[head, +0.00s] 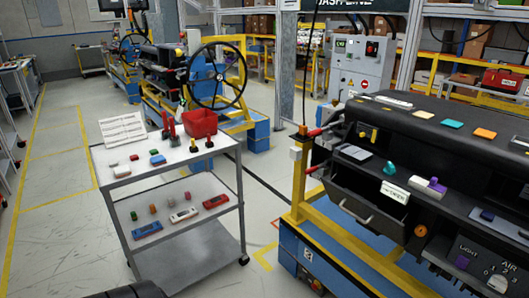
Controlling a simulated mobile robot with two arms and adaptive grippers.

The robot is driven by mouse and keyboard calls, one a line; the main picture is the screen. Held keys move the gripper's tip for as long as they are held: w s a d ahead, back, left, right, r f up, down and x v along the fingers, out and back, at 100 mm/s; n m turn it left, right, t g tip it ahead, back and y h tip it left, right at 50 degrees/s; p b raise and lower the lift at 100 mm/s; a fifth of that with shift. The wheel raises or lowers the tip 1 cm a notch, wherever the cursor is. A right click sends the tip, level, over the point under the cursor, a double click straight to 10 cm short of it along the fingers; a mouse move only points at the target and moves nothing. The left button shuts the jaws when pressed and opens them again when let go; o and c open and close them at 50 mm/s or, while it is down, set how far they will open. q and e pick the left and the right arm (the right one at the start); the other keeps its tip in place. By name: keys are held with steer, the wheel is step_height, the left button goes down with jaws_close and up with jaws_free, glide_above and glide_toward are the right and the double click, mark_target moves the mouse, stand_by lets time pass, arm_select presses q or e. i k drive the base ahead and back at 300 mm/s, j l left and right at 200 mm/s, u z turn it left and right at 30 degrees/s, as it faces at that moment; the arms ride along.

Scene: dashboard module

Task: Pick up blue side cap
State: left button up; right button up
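Several blue pieces are in view, and I cannot tell for sure which is the blue side cap. A small blue block (157,160) lies on the top shelf of the cart (122,173), beside small red, green and white pieces. A blue elongated piece (147,230) lies on the cart's lower shelf. Neither of my grippers is in view.
A red bin (200,123), red-handled tools (169,128) and a white sheet (122,129) stand on the cart. The module's open drawer (365,205) juts out toward the aisle. Its yellow and blue stand (300,190) is right of the cart. Open floor (50,220) lies left.

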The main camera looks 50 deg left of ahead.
mark_target(160, 160)
steer(key=u, duration=2.4)
